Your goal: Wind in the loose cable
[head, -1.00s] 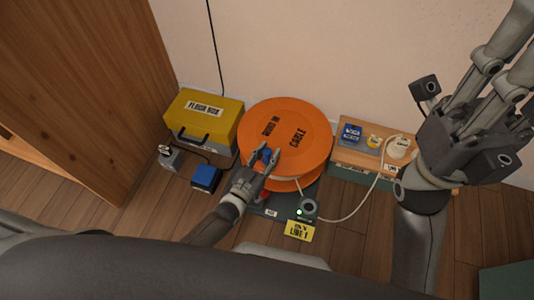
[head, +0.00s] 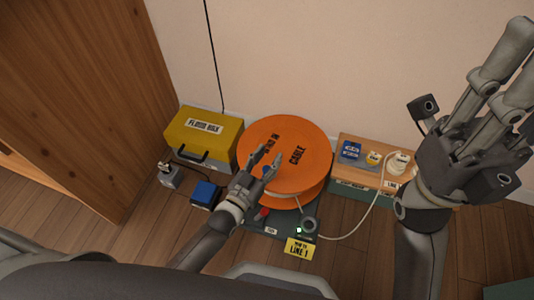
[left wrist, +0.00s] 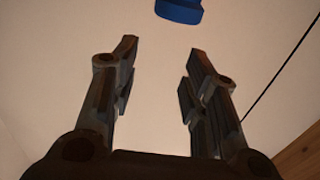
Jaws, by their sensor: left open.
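The orange cable reel (head: 310,145), marked "WIND IN CABLE", lies face up in the middle of the head view. A blue knob on its face shows only as a sliver behind my fingers; a blue round piece (left wrist: 180,10) shows at the top of the left wrist view. My left gripper (head: 270,157) is over the reel face, open, with nothing between its fingers. The white cable (head: 365,208) runs from the reel past a grey ring (head: 309,225) and curves loosely to a white plug (head: 400,162). My right gripper (head: 522,62) is raised at the right; its opening is unclear.
A yellow box (head: 222,130) stands left of the reel, with a blue box (head: 205,194) in front. A wooden-topped box (head: 345,168) holding small items stands right. A yellow "LINE 1" sign (head: 300,249) is in front. A wooden cabinet (head: 80,90) fills the left.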

